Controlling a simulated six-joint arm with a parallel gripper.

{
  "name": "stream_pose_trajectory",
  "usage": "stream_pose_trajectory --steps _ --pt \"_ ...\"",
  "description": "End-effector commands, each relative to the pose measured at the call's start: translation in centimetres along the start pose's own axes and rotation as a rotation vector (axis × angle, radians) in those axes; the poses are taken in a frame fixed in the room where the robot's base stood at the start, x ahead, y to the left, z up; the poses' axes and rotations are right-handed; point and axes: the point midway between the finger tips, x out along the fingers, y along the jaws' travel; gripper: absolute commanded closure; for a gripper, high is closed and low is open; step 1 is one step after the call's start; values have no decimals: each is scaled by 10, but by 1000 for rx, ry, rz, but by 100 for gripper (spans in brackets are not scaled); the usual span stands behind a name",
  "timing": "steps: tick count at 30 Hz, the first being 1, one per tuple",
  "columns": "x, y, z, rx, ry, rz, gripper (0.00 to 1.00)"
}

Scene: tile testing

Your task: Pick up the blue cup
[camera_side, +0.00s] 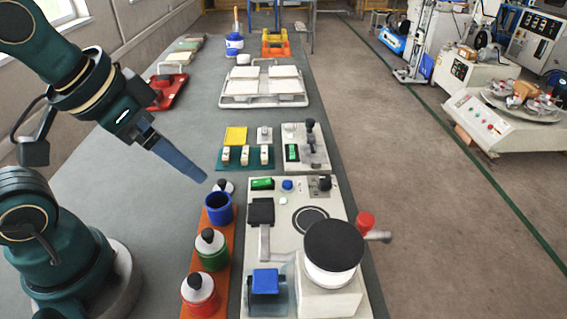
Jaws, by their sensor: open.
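The blue cup (218,208) stands upright at the far end of an orange strip (224,240) on the grey bench. Its open top faces up and it looks empty. My gripper (204,179) is open and empty, above and slightly left of the cup in the picture, pointing down and to the right. The fingers look apart from the cup. They overlap from this angle, so the gap between them is hard to see.
A green bottle (211,250) and a red bottle (200,294) stand on the strip nearer the camera. A white machine (285,215) with a black disc stands right. The bench left of the strip is clear.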

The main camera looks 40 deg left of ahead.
Motion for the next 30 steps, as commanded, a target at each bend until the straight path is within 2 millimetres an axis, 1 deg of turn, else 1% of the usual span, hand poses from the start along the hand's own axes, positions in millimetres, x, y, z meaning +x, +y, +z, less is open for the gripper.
stream_pose_trajectory --steps 3,6,11,15,18,26,30 --pt "15 -3 -14 14 -79 -1 7" --pt "33 -6 -22 22 -152 1 7" --pt "66 -10 -26 28 -278 8 7" --pt "94 -13 -21 24 -379 16 7" --pt "107 -15 -15 18 -435 20 7" --pt "125 -15 1 9 -497 25 7" --pt "140 -15 10 9 -498 25 7"
